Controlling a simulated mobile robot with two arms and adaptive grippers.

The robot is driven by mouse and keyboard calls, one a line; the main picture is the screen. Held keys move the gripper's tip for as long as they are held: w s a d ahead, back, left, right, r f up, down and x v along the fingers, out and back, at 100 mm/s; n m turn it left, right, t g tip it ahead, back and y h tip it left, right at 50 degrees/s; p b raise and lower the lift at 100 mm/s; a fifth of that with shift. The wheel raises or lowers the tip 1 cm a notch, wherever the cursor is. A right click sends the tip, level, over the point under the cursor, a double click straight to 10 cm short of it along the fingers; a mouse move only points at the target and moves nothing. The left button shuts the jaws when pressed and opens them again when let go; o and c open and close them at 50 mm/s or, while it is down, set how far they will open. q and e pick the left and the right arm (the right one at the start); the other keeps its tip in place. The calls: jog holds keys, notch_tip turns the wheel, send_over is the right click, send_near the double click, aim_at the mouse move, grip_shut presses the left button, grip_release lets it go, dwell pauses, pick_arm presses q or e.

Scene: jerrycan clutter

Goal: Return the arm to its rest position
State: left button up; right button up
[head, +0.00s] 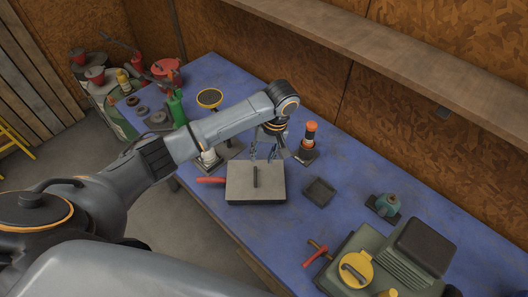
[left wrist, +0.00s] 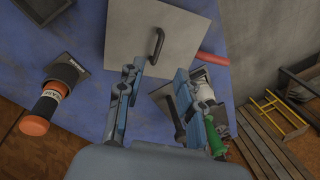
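My left arm reaches in from the left over the blue workbench (head: 345,178). My left gripper (head: 266,157) points down above the bench, just behind a grey box (head: 239,186) with a dark handle on top. In the left wrist view the two fingers of the gripper (left wrist: 157,75) are spread apart with nothing between them. The box top (left wrist: 128,30) and its handle lie beyond the fingertips, with a visible gap. My right gripper is in neither view.
An orange-capped bottle (head: 309,134) stands right of the gripper. A white cylinder (head: 209,157) and a green bottle (head: 176,108) stand left. A wooden shelf (head: 390,62) overhangs the back.

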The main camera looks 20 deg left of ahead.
pick_arm(q)
jog(key=shift+f, duration=0.1)
jog(key=s+d+f+m+t+h, duration=0.1)
jog(key=s+d+f+m+h, duration=0.15)
jog(key=s+d, duration=0.35)
jog(key=s+d+f+m+t+h, duration=0.1)
jog(key=s+d+f+m, duration=0.25)
jog(key=s, duration=0.45)
jog(key=s+a+r+m+t+y, duration=0.1)
jog(key=s+a+r, duration=0.1)
jog(key=s+a, duration=0.3)
jog(key=s+a+r+t, duration=0.1)
jog(key=s+a+r, duration=0.2)
jog(key=s, duration=0.3)
notch_tip(320, 180, down, 34)
jog(key=s+g+b, duration=0.1)
jog(key=s+b, duration=0.1)
jog(key=b, duration=0.5)
jog(key=s+a+f+b, duration=0.1)
jog(key=s+f+b, duration=0.1)
jog(key=s+f, duration=0.6)
jog(key=s+a+f+g+b, duration=0.1)
jog(key=s+f+b, duration=0.2)
jog(key=s+f, duration=0.5)
notch_tip(320, 180, down, 6)
jog(key=shift+s+a+r+m+b, duration=0.15)
jog(key=shift+a+r+m+b, duration=0.15)
jog(key=shift+a+b, duration=0.1)
